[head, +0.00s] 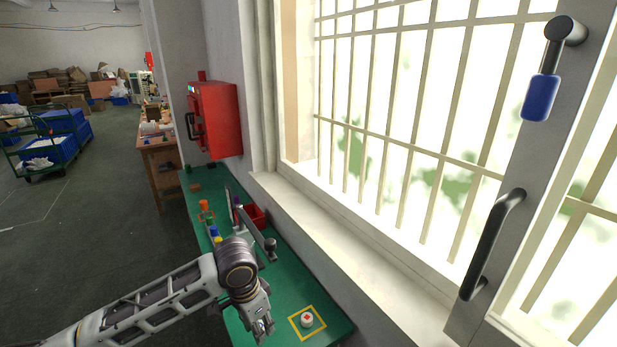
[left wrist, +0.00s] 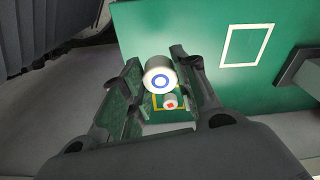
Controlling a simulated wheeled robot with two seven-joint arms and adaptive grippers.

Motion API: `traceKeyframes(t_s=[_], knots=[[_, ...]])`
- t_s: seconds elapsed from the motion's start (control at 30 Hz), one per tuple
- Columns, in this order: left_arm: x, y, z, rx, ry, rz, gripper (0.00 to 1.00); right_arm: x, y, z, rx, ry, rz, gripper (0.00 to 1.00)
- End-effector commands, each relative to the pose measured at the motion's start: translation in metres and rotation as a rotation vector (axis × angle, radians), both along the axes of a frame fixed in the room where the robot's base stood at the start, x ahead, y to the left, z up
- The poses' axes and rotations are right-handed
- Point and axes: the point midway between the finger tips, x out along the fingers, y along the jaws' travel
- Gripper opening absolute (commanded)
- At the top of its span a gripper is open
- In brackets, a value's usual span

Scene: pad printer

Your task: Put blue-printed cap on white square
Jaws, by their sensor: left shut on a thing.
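The blue-printed cap (left wrist: 160,78) is white with a blue ring on its face. It sits between the fingertips of my left gripper (left wrist: 158,90) in the left wrist view, and the gripper is shut on it, above the green table. In the head view my left gripper (head: 262,326) hangs over the table's near part, and the cap is hard to make out there. The white square (left wrist: 247,45) is an empty white outline on the green surface, to the right of the cap in the wrist view. I cannot make it out in the head view. My right gripper is out of view.
A red bin (head: 254,216) and upright equipment stand farther along the green table (head: 300,283). The window wall borders its right side.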

Motion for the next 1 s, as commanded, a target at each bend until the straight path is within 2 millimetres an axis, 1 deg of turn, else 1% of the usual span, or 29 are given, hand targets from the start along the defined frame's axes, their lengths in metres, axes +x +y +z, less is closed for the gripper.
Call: traceKeyframes(t_s=[0.17, 0.37, 0.6, 0.8, 1.0], knots=[[0.006, 0.006, -0.007, -0.005, 0.0, 0.078, 0.2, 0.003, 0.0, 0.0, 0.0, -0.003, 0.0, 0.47], [0.016, 0.019, -0.021, -0.013, -0.001, 0.235, 0.2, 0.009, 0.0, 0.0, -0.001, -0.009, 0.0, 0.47], [0.027, 0.041, -0.042, -0.014, -0.001, 0.455, 0.2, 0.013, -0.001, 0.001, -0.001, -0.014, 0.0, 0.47], [0.031, 0.063, -0.06, -0.007, 0.002, 0.627, 0.2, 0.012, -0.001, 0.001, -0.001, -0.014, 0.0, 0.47], [0.033, 0.077, -0.071, -0.001, 0.002, 0.732, 0.2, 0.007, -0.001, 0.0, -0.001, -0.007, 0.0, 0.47]])
